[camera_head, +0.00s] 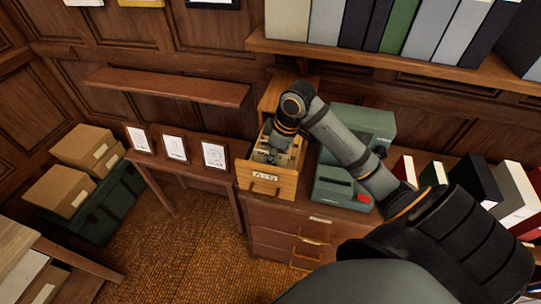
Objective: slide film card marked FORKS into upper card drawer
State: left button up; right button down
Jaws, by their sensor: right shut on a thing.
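The upper card drawer (266,187) is a light wooden drawer with a white label and a pull. It stands pulled out at the front of a wooden card cabinet (285,92), with pale cards or dividers inside. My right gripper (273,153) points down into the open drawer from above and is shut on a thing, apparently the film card. The card is too small and too covered by the gripper for its FORKS marking to be read. I cannot tell how deep it sits. My left gripper is not in view.
A green machine (343,188) with a red part stands right of the drawer, under my right forearm. Coloured binders (483,182) stand farther right. A shelf of files (400,62) hangs above. A small table with framed cards (214,155) is at left, cardboard boxes (62,190) beyond.

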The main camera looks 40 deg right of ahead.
jog(key=shift+f, duration=0.75)
jog(key=c, duration=1.4)
grip_release()
jog(key=shift+d+r, duration=0.15)
jog(key=shift+r, duration=0.2)
jog(key=v, duration=1.1)
jog(key=shift+s+r, duration=0.15)
